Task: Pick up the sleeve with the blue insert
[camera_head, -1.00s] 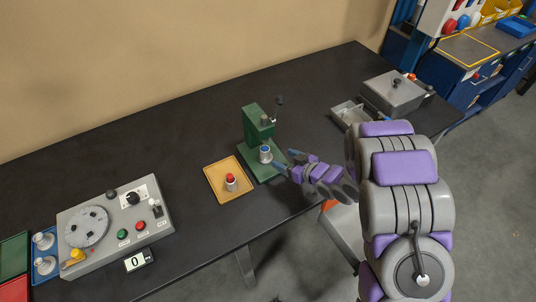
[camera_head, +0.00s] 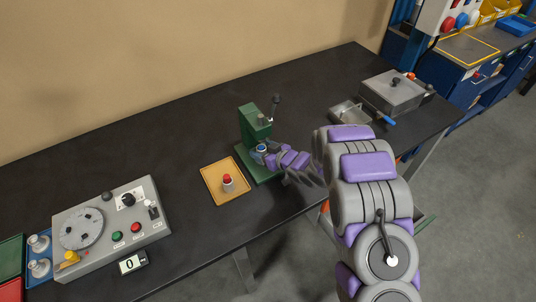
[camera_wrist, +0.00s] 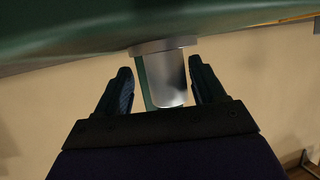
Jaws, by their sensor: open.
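The sleeve with the blue insert (camera_head: 262,148) stands upright at the green press (camera_head: 252,122), its blue top showing in the head view. My gripper (camera_head: 267,156) is at the sleeve, and the fingers partly hide its lower part. In the wrist view my gripper (camera_wrist: 160,78) is open, with one finger on each side of a silvery cylinder (camera_wrist: 166,82), apparently the sleeve. A gap shows between the cylinder and the right finger. The cylinder meets a grey collar at the green surface. No blue shows in this view.
A sleeve with a red top (camera_head: 228,182) stands on the orange tray (camera_head: 213,190) left of the press. The press lever (camera_head: 275,101) rises above.

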